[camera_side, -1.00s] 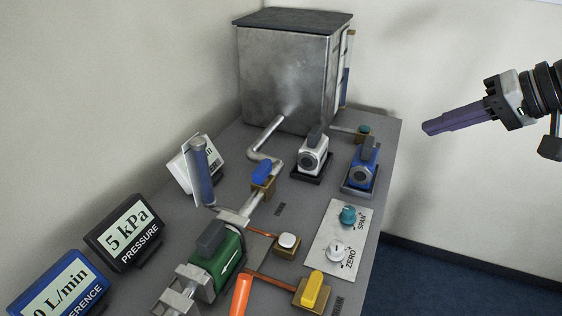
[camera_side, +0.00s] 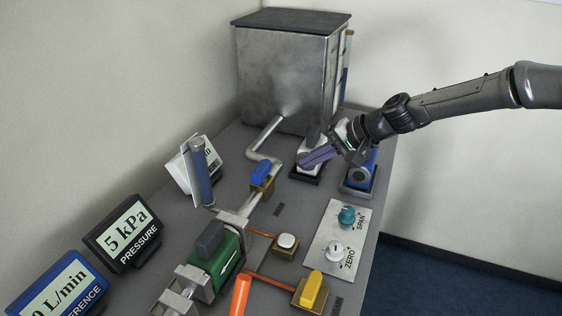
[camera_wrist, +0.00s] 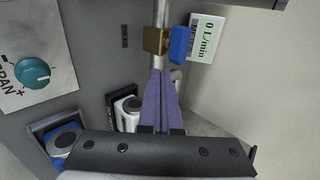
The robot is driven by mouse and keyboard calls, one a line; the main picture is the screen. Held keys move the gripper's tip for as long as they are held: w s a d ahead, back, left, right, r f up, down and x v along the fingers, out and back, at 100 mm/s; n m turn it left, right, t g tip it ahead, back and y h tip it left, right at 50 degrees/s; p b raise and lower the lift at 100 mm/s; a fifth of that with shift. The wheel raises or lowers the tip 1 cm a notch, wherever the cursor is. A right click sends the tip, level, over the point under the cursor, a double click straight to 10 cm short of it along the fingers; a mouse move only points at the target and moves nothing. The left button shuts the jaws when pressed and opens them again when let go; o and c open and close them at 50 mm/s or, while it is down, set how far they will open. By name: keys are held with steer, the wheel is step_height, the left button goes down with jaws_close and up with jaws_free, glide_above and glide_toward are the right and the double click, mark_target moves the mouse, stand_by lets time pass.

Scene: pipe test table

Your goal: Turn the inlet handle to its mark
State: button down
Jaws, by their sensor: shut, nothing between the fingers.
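The inlet handle (camera_side: 262,167) is a small blue lever on a brass valve body (camera_side: 262,186) in the metal pipe, left of centre in the side view. In the wrist view, the blue handle (camera_wrist: 179,45) sits to the right of the brass body (camera_wrist: 154,41), just beyond my fingertips. My gripper (camera_side: 303,163) has long purple fingers, shut and empty, pointing left toward the valve. A visible gap separates them from the handle. In the wrist view, the shut fingertips (camera_wrist: 160,73) lie over the pipe line. A small dark label (camera_side: 279,209) is on the table near the valve; I cannot make out a mark.
A white device (camera_side: 309,165) and a blue device (camera_side: 359,172) stand below and behind my gripper. A metal tank (camera_side: 285,75) stands at the back. The knob panel (camera_side: 322,243) and yellow handle (camera_side: 312,289) are nearer the front.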

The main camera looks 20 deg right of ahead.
mark_target(269, 168)
steer(key=shift+w+a+f, duration=0.5)
steer(key=shift+w+a, duration=0.35)
steer(key=shift+w+a+f, duration=0.5)
steer(key=shift+w+a, duration=0.35)
steer(key=shift+w+a+f, duration=0.5)
steer(key=shift+w+a, duration=0.35)
steer(key=shift+w+d+n+g+y, duration=0.1)
steer(key=shift+w+n+g+y, duration=0.25)
steer(key=shift+n, duration=0.3)
steer(key=shift+w+d+n+g+y, duration=0.15)
steer(key=shift+n+g+y, duration=0.25)
steer(key=shift+n, duration=0.25)
steer(key=w+n+g, duration=0.1)
steer(key=n+g+y, duration=0.1)
steer(key=n+g, duration=0.1)
steer(key=shift+w+a+n, duration=0.1)
steer(key=shift+w+n, duration=0.2)
steer(key=shift+w, duration=0.1)
steer(key=shift+w+a, duration=0.15)
steer(key=shift+w, duration=0.35)
steer(key=shift+w+a, duration=0.4)
steer(key=shift+w, duration=0.25)
steer(key=shift+s, duration=0.1)
